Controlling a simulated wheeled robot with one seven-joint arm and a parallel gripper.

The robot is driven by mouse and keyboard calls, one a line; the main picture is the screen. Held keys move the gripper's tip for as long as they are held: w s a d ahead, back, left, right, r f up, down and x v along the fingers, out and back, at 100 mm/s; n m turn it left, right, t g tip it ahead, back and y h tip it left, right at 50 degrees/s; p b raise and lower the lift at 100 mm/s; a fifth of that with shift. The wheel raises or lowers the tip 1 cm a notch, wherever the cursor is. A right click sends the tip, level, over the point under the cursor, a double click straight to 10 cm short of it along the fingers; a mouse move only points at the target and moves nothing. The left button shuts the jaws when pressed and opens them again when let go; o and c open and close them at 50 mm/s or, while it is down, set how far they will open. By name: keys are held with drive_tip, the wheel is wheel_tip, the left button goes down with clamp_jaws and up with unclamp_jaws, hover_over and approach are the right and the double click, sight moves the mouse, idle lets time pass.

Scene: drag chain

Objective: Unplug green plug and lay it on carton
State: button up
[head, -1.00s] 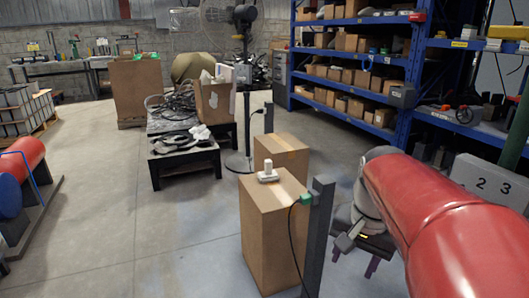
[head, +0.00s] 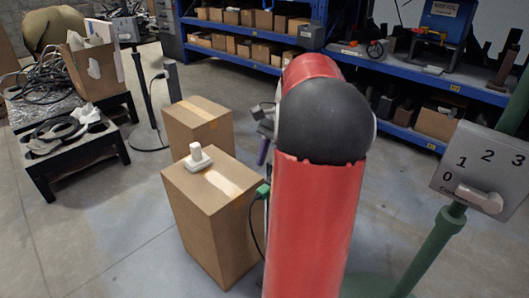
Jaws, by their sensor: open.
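The green plug (head: 263,191) is at the upper right edge of the front carton, beside my red arm. A dark cable hangs from it down the carton's right side. The socket post behind it is hidden by my arm. The front carton (head: 222,232) stands upright on the floor with tan tape across its top. My gripper (head: 263,150) is mostly hidden behind my arm. One purple finger shows, above and behind the plug, apart from it. No object shows in my gripper.
A white device (head: 197,157) sits on the front carton's top; the front part of that top is bare. A second carton (head: 198,127) stands just behind. A lever panel (head: 484,170) on a green post stands at right. Blue shelves (head: 400,75) line the back.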

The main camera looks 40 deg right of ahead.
sight(255, 197)
drive_tip(key=x, duration=0.6)
drive_tip(key=shift+a+f+b, duration=0.1)
drive_tip(key=shift+f+b, duration=0.2)
drive_tip(key=shift+b, duration=0.05)
drive_tip(key=shift+c, duration=0.4)
clamp_jaws()
drive_tip(key=shift+a, duration=0.2)
drive_tip(key=shift+s+a, duration=0.15)
drive_tip(key=shift+a, duration=0.95)
drive_tip(key=shift+a, duration=0.3)
drive_tip(key=shift+s+a, duration=0.1)
drive_tip(key=shift+a, duration=1.1)
drive_tip(key=shift+s+a, duration=0.15)
drive_tip(key=shift+a, duration=1.05)
